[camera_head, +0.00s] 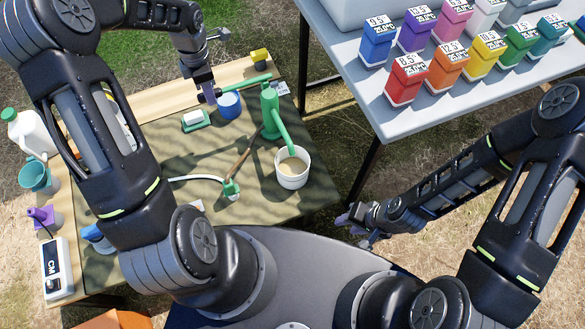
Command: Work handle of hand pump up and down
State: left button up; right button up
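The green hand pump (269,112) stands upright on the dark mat of the low table, its spout slanting down to the right into a white bucket (293,172) of murky tan water. The pump handle (243,83) reaches left from the pump's top, tilted slightly down at its far end. My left gripper (208,92) comes from above and appears shut around that handle end; the fingers partly hide it. My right gripper (354,229) hangs empty off the table's right front side, away from the pump, and its fingers look apart.
A blue cup (229,105) stands just below the handle. A brown hose (243,153) runs from the pump to a green fitting (231,189). A white jug (30,133) is at left.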

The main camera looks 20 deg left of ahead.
pick_arm(q)
grip_shut()
jog(key=shift+w+d+r, duration=0.1)
jog(key=shift+d+r, duration=0.05)
jog(key=shift+r, duration=0.05)
jog(key=d+r+g+y+p, duration=0.1)
jog(key=r, duration=0.1)
jog(key=w+d+r+g+y+p, duration=0.1)
jog(key=r+y, duration=0.1)
jog(key=r, duration=0.1)
jog(key=w+d+r+g+y+p, duration=0.1)
jog(key=r+y, duration=0.1)
jog(key=shift+w+d+r+g, duration=0.1)
jog(key=shift+w+r+g, duration=0.1)
jog(key=shift+g, duration=0.1)
jog(key=shift+w+d+r+g+y+p, duration=0.2)
jog(key=shift+r+g+y+p, duration=0.3)
jog(key=shift+p, duration=0.6)
jog(key=shift+a, duration=0.15)
